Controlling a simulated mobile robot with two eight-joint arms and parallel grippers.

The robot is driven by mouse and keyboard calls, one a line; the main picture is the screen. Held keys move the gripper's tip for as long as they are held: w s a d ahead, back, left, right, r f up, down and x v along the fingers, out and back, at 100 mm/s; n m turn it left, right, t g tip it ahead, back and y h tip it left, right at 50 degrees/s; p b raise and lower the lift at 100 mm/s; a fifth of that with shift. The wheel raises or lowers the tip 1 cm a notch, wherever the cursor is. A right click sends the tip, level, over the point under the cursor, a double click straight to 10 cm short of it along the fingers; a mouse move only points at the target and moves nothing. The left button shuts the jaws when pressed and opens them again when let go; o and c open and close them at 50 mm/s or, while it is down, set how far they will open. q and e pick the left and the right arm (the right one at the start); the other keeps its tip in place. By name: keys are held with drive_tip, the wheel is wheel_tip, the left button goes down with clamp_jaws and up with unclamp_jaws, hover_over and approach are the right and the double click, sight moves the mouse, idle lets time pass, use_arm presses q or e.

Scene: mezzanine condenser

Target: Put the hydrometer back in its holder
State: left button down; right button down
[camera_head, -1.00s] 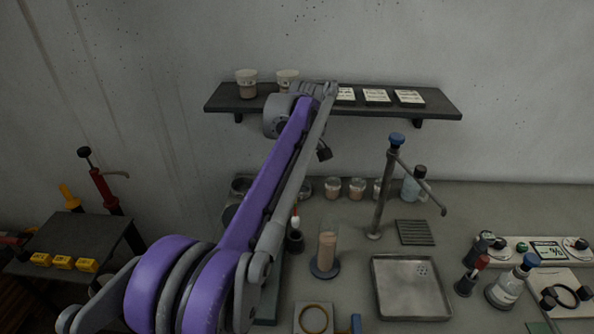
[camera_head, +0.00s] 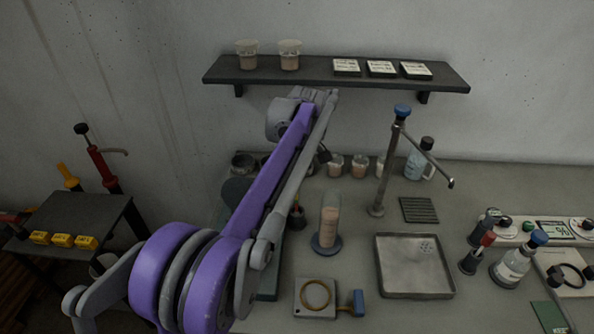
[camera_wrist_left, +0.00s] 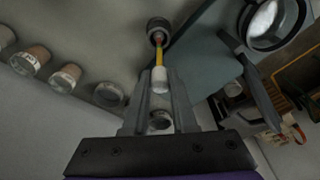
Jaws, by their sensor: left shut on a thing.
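The hydrometer (camera_wrist_left: 160,78) has a white end and a yellow stem. In the left wrist view its white end lies between the fingers of my left gripper (camera_wrist_left: 160,92), which is shut on it. Its stem points at the small dark round holder (camera_wrist_left: 157,28), and its far end overlaps the holder's mouth. I cannot tell how deep it sits. In the head view the dark holder (camera_head: 297,220) stands left of a glass cylinder, with a small orange-brown part above it. My purple arm hides the left gripper there. My right gripper is not in view.
The glass cylinder (camera_head: 329,222) stands close to the right of the holder. A metal tray (camera_head: 414,286), a tap stand (camera_head: 382,170) and a ring plate (camera_head: 315,299) are nearby. A wall shelf (camera_head: 340,80) bears cups and cards. Jars (camera_head: 359,168) line the back.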

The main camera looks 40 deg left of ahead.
use_arm(q)
drive_tip(key=shift+f, duration=0.1)
drive_tip(key=c, duration=0.6)
unclamp_jaws()
drive_tip(key=shift+c, duration=0.2)
wheel_tip(320, 180, up, 11)
drive_tip(key=d+p, duration=0.1)
drive_tip(key=d, duration=0.1)
drive_tip(key=s+d+f+m+t, duration=0.1)
drive_tip(key=s+d+f+m, duration=0.4)
drive_tip(key=s+f, duration=0.2)
drive_tip(key=s+d+f+m+t+h, duration=0.1)
drive_tip(key=s+d+f+m+t, duration=0.1)
drive_tip(key=s+d+f+m, duration=0.3)
drive_tip(key=s+d+f+m+t, duration=0.2)
drive_tip(key=s+d+f+m, duration=0.3)
drive_tip(key=s+d+f, duration=0.2)
drive_tip(key=shift+s+f+h, duration=0.4)
drive_tip(key=shift+s+f, duration=0.95)
drive_tip(key=shift+s, duration=0.05)
